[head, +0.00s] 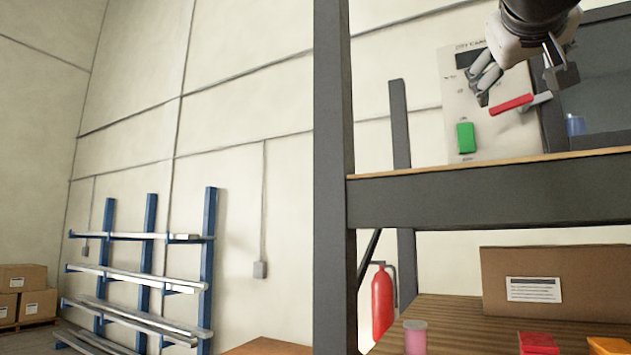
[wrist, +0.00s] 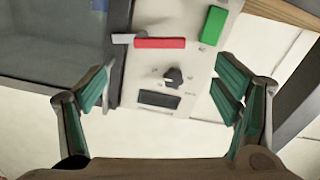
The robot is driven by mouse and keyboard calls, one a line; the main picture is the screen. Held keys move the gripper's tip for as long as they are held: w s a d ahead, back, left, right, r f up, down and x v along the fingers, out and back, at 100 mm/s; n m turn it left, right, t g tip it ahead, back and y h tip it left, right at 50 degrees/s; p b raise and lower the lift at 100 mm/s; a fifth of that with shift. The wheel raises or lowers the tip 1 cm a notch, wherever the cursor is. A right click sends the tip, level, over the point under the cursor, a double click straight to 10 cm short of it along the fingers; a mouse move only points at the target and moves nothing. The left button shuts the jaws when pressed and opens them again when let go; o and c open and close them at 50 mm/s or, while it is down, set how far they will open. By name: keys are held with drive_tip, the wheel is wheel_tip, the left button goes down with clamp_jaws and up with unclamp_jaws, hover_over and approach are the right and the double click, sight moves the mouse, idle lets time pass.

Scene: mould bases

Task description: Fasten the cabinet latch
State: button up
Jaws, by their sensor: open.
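The latch has a red handle (head: 511,104) on a pale metal arm, beside the dark cabinet frame. The red handle also shows near the top middle of the wrist view (wrist: 160,43). In the head view the handle tilts slightly; in the wrist view it lies nearly level. My gripper (head: 522,84) is open and empty, above the handle in the head view. In the wrist view its two fingers (wrist: 163,92) stand wide apart on either side of the panel, with the handle beyond them. I see no contact with the latch.
The light control panel (head: 453,100) carries a green switch (head: 466,138), a dark knob (wrist: 173,77) and a dark display (wrist: 159,99). The cabinet window (wrist: 50,40) is beside it. A grey rack post (head: 333,180) stands left. Below are a cardboard box (head: 590,285) and a fire extinguisher (head: 382,300).

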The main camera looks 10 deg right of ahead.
sight(510, 102)
drive_tip(key=p+x, duration=0.1)
drive_tip(key=x, duration=0.7)
drive_tip(key=shift+w+d, duration=0.15)
drive_tip(key=shift+d, duration=0.05)
drive_tip(key=c, duration=1.1)
